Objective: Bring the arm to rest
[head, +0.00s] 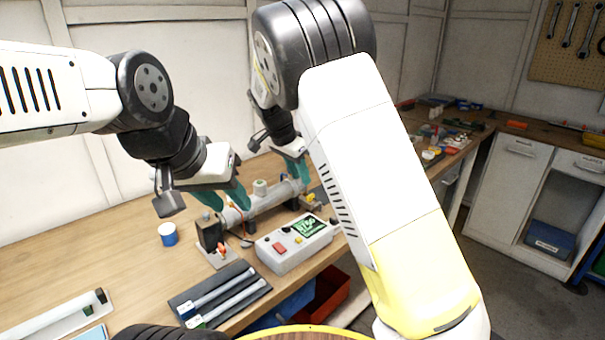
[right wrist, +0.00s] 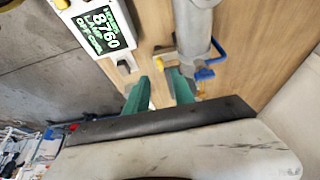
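My left gripper (head: 228,204) has its two teal fingers apart. It hangs over the bench near the left end of the grey reactor tube (head: 266,198), and nothing shows held in it. My right gripper (head: 301,175) is low near the tube's right end, partly hidden by my right arm. In the right wrist view its teal fingers (right wrist: 159,78) are apart with an empty gap between them. The tube (right wrist: 193,30), with a blue fitting (right wrist: 214,52), lies just past the fingertips. Contact cannot be told.
A control box (head: 292,245) with a green display stands in front of the tube. A small dark stand (head: 210,235), a blue-white cup (head: 168,235), a dark tray (head: 222,290) with lamp tubes and a white tray (head: 62,318) are on the bench. A red bin (head: 328,295) is below.

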